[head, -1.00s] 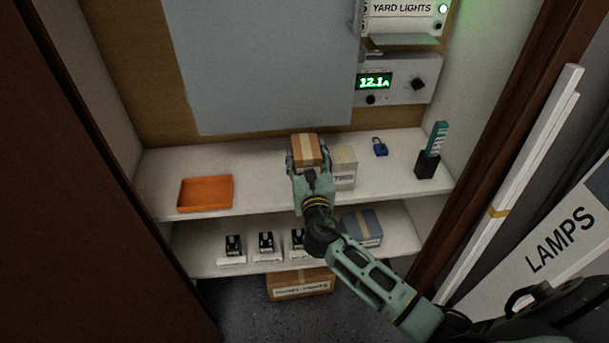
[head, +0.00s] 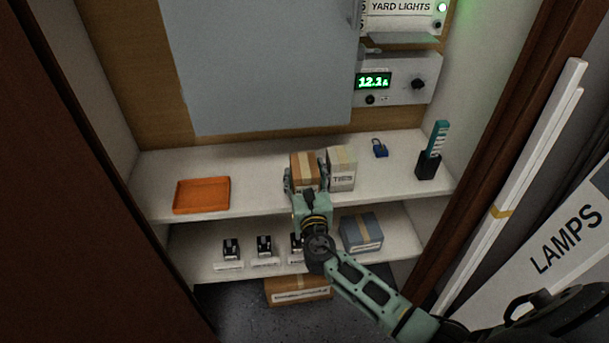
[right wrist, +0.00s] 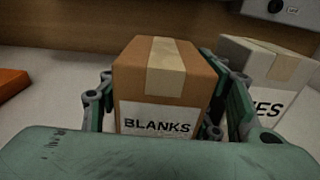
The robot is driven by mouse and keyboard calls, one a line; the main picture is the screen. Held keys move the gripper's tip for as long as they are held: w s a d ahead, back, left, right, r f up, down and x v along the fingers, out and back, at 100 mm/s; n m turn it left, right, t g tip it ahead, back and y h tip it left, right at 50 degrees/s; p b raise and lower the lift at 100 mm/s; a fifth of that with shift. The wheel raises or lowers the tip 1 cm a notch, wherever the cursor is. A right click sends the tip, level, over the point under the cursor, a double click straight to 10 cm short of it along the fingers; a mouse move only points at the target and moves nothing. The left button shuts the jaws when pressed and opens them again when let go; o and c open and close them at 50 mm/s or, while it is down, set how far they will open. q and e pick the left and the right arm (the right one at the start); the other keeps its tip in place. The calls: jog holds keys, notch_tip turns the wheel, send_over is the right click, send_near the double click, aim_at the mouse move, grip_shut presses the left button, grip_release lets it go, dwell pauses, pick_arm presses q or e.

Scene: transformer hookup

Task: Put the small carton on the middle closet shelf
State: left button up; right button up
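The small brown carton (head: 304,166), with a tan tape strip, stands upright on the upper of the two shelves (head: 252,192) in view. In the right wrist view the carton (right wrist: 160,85) has a white label reading BLANKS. My right gripper (head: 306,182) is at its front, with one finger on each side of it. The fingers look spread, with a narrow gap at the carton's left side, so the gripper appears open around it. The carton's underside is hidden. My left gripper is not in view.
A pale TIES carton (head: 341,170) stands close to the right of the brown one. An orange tray (head: 202,195) is to the left, with bare shelf between. A blue padlock (head: 379,148) and a dark holder (head: 427,167) are to the right. The lower shelf holds a blue-grey box (head: 361,232).

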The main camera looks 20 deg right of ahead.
jog(key=shift+r, duration=0.25)
jog(key=v, duration=1.2)
jog(key=shift+f, duration=0.1)
jog(key=s+d+f+m+g+y, duration=0.1)
jog(key=s+f+m+g, duration=0.25)
jog(key=f, duration=0.75)
jog(key=s+d+f+m+g+y, duration=0.1)
jog(key=s+f+m+g, duration=0.3)
jog(key=f, duration=0.8)
jog(key=s+d+f+m+g+y, duration=0.15)
jog(key=s+f+m, duration=0.4)
jog(key=f, duration=0.55)
jog(key=s+a+f+m+g, duration=0.1)
jog(key=s+f+m, duration=0.4)
jog(key=s, duration=0.5)
jog(key=s+f+m+g+y, duration=0.1)
jog(key=s+f+m+g, duration=0.3)
jog(key=s, duration=0.6)
jog(key=s+a+f+m+g, duration=0.1)
jog(key=s+f+m+g, duration=0.1)
jog(key=s+f+m, duration=0.6)
jog(key=s, duration=0.3)
jog(key=shift+a+m, duration=0.3)
